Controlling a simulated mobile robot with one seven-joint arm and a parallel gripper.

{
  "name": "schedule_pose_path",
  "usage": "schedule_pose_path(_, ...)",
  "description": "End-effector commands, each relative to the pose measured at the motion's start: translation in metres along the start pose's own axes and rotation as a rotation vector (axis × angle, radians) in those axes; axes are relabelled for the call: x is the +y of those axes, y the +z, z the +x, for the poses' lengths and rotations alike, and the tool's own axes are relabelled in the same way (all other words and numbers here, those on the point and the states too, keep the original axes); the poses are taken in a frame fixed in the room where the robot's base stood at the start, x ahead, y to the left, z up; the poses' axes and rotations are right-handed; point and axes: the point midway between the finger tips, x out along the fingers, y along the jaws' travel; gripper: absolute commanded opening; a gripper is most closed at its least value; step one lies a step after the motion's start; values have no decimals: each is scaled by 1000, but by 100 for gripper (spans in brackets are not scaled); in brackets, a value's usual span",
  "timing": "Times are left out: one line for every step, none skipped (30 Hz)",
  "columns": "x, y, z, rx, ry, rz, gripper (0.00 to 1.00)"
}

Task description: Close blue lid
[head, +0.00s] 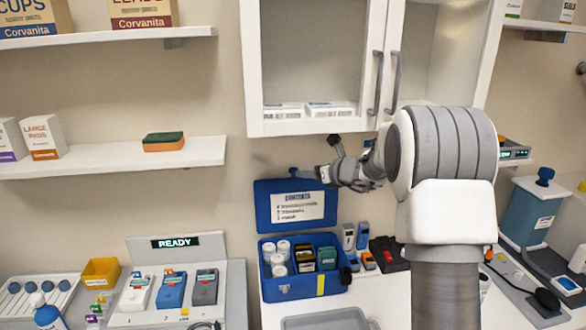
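The blue lid (267,214) of a blue box (312,290) stands open and upright at the back of the box, against the wall. A white label headed CONTENTS is on its inner face. A small blue knob shows at its top edge. The open box holds white bottles and several small dark, yellow and green packs. My gripper (322,174) is at the lid's upper right corner, reaching in from the right. It overlaps the corner in the picture. I cannot tell whether it touches the lid or whether its fingers are apart.
A white cabinet (315,120) with glass doors hangs above my gripper. Small blue and grey devices and a red-black case (389,254) stand right of the box. A grey tray (325,321) lies in front. A READY station (163,243) is at left.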

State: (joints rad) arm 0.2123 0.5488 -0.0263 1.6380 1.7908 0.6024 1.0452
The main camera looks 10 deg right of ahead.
Motion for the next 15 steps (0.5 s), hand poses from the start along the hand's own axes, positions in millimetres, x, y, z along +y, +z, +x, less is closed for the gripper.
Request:
schedule_pose_path(0, 0, 0, 0, 0, 1, 66)
schedule_pose_path(0, 0, 0, 0, 0, 1, 66)
schedule_pose_path(0, 0, 1, 0, 0, 2, 66)
schedule_pose_path(0, 0, 2, 0, 0, 2, 66)
schedule_pose_path(0, 0, 3, 1, 0, 2, 66)
schedule_pose_path(0, 0, 6, 1, 1, 2, 66)
schedule_pose_path(0, 0, 9, 2, 1, 3, 66)
schedule_pose_path(0, 0, 12, 1, 1, 2, 66)
schedule_pose_path(0, 0, 17, 1, 1, 2, 66)
schedule_pose_path(0, 0, 21, 2, 1, 3, 66)
schedule_pose_path(0, 0, 25, 1, 1, 2, 66)
schedule_pose_path(1, 0, 31, 2, 2, 1, 66)
schedule_pose_path(1, 1, 35, 2, 3, 1, 66)
schedule_pose_path(1, 1, 40, 1, 3, 0, 66)
schedule_pose_path(1, 0, 45, 2, 2, 1, 66)
